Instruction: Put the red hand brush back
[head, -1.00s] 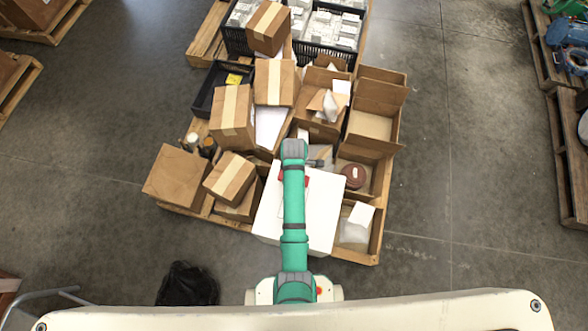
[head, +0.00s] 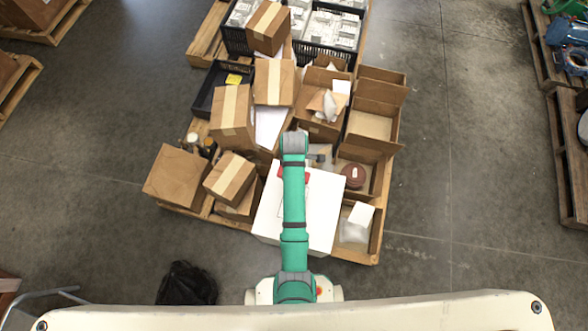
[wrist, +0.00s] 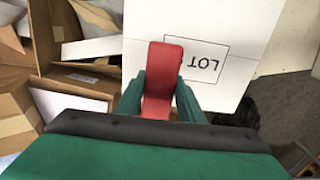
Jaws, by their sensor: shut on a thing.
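My gripper (wrist: 161,98) is shut on the red hand brush (wrist: 165,70), with one green finger on each side of it. The brush also shows as small red patches beside my arm in the head view (head: 285,173); my arm hides most of it there. Below it is a white panel (head: 323,213) with a black outlined rectangle lettered "LOT" (wrist: 206,62) in the wrist view. The brush overlaps the left part of that outline in the picture. I cannot tell whether the brush touches the panel. My gripper's fingers are hidden in the head view.
Open cardboard boxes (head: 370,125) and closed cartons (head: 232,110) crowd the pallet beyond and left of the panel. A box with a round brown item (head: 353,176) is at the right. A black bag (head: 187,284) lies on the floor. Floor to the right is clear.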

